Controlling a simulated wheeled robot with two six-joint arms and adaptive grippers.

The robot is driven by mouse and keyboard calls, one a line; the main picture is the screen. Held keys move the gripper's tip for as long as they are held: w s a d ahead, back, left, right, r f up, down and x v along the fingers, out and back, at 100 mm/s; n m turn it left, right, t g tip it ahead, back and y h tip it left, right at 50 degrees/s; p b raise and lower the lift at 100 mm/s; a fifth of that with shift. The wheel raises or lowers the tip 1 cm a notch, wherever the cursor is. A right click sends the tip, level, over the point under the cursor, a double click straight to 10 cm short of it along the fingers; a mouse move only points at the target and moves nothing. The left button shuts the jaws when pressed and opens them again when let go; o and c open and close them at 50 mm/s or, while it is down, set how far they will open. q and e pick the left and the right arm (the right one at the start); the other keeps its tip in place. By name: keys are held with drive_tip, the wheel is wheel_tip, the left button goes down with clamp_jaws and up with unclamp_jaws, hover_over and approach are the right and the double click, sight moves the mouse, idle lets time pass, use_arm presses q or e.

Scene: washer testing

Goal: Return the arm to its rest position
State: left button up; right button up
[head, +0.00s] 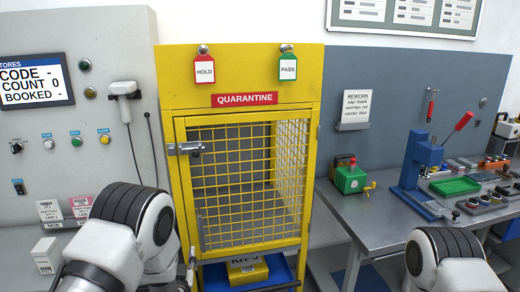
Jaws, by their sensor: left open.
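My left arm (138,225) comes up from the bottom left, its white and black links in front of the grey panel. My left gripper (188,272) shows only in part at the lower right of that arm, near the cage's lower left corner. It is open, and I see nothing held in it. Much of it is hidden by the arm. My right arm (446,258) shows at the bottom right in front of the workbench. Its gripper is out of the picture.
A yellow quarantine cage (240,245) stands in the middle, its mesh door closed, with a blue tray (280,272) below. A scanner (124,97) hangs on the left panel. The grey bench (345,215) at right holds a blue press (418,160) and a green device (350,178).

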use_arm(q)
drive_tip(key=s+a+f+g+h+b, duration=0.15)
drive_tip(key=s+f+g, duration=0.25)
drive_tip(key=s+f, duration=0.5)
drive_tip(key=s+a+f+g, duration=0.2)
drive_tip(key=s+f+g, duration=0.3)
drive_tip(key=f, duration=0.6)
drive_tip(key=s+d+f+g+h, duration=0.1)
drive_tip(key=s+f+g, duration=0.1)
drive_tip(key=s, duration=0.7)
drive_tip(key=s+d+f+n+g, duration=0.1)
drive_tip(key=s+g, duration=0.3)
drive_tip(key=s, duration=0.5)
drive_tip(key=s+d+f+g+h, duration=0.1)
drive_tip(key=s+f+g, duration=0.1)
drive_tip(key=s, duration=0.7)
drive_tip(key=shift+d+f+n+g+h, duration=0.2)
drive_tip(key=shift+f+n+g+h, duration=0.1)
drive_tip(key=shift+g+h, duration=0.1)
drive_tip(key=shift+w, duration=0.15)
